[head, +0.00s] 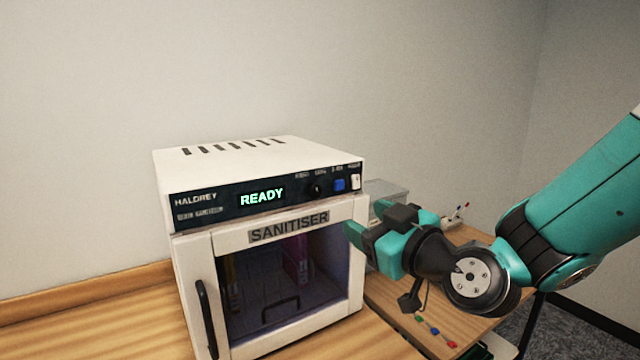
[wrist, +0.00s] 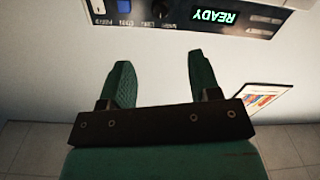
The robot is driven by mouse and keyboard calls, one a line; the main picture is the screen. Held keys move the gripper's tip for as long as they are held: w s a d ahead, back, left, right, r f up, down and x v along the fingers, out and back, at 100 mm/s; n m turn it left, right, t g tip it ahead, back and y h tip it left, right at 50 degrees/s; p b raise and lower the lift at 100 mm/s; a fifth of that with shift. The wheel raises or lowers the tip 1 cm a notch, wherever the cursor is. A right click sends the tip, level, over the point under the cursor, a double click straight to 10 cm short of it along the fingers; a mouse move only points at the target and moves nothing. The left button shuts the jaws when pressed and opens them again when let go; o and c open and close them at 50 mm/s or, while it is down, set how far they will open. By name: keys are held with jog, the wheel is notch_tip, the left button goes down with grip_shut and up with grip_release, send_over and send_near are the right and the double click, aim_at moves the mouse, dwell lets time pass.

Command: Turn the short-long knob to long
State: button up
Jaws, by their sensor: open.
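The white sanitiser (head: 260,150) stands on the wooden table, its dark panel lit with READY. The small round black knob (head: 314,190) is on the panel, right of the display, with tiny labels above it that I cannot read. It also shows at the top edge of the wrist view (wrist: 160,9), where the panel appears upside down. Which way the knob points is too small to tell. My gripper (head: 358,236) is open and empty, in front of the sanitiser's right side, lower than the knob and to its right. In the wrist view its fingertips (wrist: 160,62) are apart, not touching the knob.
A blue button (head: 339,185) and a white switch (head: 355,182) sit right of the knob. The door (head: 195,265) is shut, with a black handle (head: 207,318). A clear container (head: 388,190) and small coloured items (head: 434,331) lie on the table at right.

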aim_at(317, 193)
jog(key=p+x, duration=0.8)
jog(key=x, duration=0.5)
jog(key=shift+a+r, duration=0.1)
jog(key=shift+r, duration=0.05)
jog(key=shift+w+a, duration=0.25)
jog(key=shift+w, duration=0.2)
jog(key=shift+f, duration=0.2)
jog(key=c, duration=0.9)
